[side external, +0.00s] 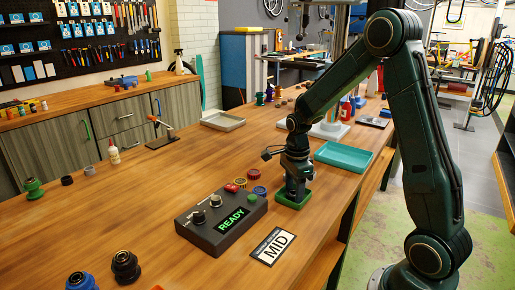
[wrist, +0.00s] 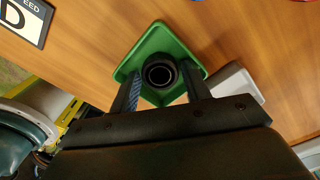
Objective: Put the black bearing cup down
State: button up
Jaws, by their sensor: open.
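The black bearing cup (wrist: 159,74) shows in the wrist view as a dark round ring with an open centre. It stands in a green square tray (wrist: 160,38), which also shows in the side view (side external: 293,204). My gripper (wrist: 160,84) is open, with one finger on either side of the cup. I cannot tell whether the fingers touch it. In the side view my gripper (side external: 296,182) points down over the green tray and hides most of the cup.
A control box (side external: 221,222) reading READY stands left of the tray, with a MID card (side external: 272,246) in front. Several coloured rings (side external: 253,175) lie behind the box. A teal tray (side external: 343,157) is at the right edge.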

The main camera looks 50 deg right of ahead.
aim_at(294, 192)
notch_tip(294, 192, up, 12)
dwell(0.8)
jog(key=shift+a+r, duration=0.1)
jog(key=shift+r, duration=0.05)
dwell(0.4)
jog(key=s+a+r+n+t, duration=0.2)
jog(key=s+a+n, duration=0.5)
jog(key=n, duration=0.5)
jog(key=s+a+r+n+t, duration=0.3)
jog(key=s+a+n, duration=0.4)
jog(key=s+n, duration=0.4)
jog(key=shift+a+r+n+t, duration=0.25)
jog(key=shift+r+n, duration=0.35)
jog(key=shift+n, duration=0.3)
